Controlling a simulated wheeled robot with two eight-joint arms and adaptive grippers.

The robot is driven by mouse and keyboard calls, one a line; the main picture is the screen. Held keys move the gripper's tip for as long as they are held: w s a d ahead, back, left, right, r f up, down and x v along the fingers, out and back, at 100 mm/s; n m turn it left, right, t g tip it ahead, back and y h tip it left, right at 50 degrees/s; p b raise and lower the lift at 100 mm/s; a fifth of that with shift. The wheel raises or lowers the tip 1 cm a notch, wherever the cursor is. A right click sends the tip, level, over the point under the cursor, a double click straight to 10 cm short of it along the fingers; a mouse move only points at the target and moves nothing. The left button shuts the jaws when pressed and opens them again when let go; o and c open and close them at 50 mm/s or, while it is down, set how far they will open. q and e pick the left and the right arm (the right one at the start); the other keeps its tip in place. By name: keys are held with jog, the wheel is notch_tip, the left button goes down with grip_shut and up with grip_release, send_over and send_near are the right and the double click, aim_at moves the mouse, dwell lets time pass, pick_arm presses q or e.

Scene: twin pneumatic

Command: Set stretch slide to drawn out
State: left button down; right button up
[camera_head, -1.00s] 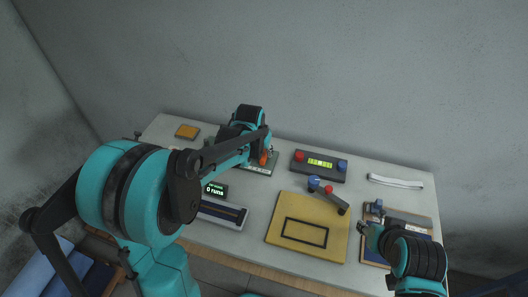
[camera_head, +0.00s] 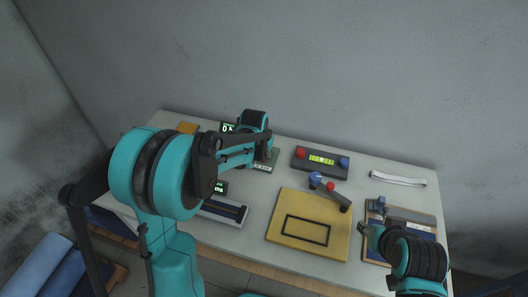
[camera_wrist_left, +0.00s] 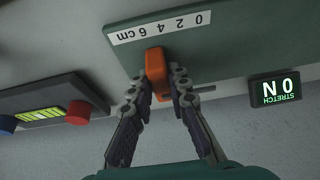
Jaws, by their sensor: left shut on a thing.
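The stretch slide's orange knob (camera_wrist_left: 156,72) is between my left gripper's fingers in the left wrist view. My left gripper (camera_wrist_left: 164,88) is shut on it. The knob stands on a green plate (camera_wrist_left: 235,35) with a white scale strip (camera_wrist_left: 160,27) marked 0 2 4 6 cm; the knob is near the 4 and 6 marks. A small stretch display (camera_wrist_left: 276,93) reads 0 N, upside down there. In the head view my left gripper (camera_head: 265,153) is at the plate (camera_head: 268,163) and hides the knob. My right gripper (camera_head: 369,236) is at the right; its fingers are too small to judge.
A dark box (camera_head: 319,162) with red and blue buttons stands right of the plate. A yellow block (camera_head: 187,127) is at the back left.

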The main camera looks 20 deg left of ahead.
pick_arm(q)
jog(key=d, duration=0.5)
jog(key=shift+s+d, duration=0.1)
jog(key=shift+d, duration=0.15)
jog(key=c, duration=1.4)
grip_release()
jog(key=shift+c, duration=0.2)
jog(key=v, duration=1.2)
jog(key=shift+s, duration=0.1)
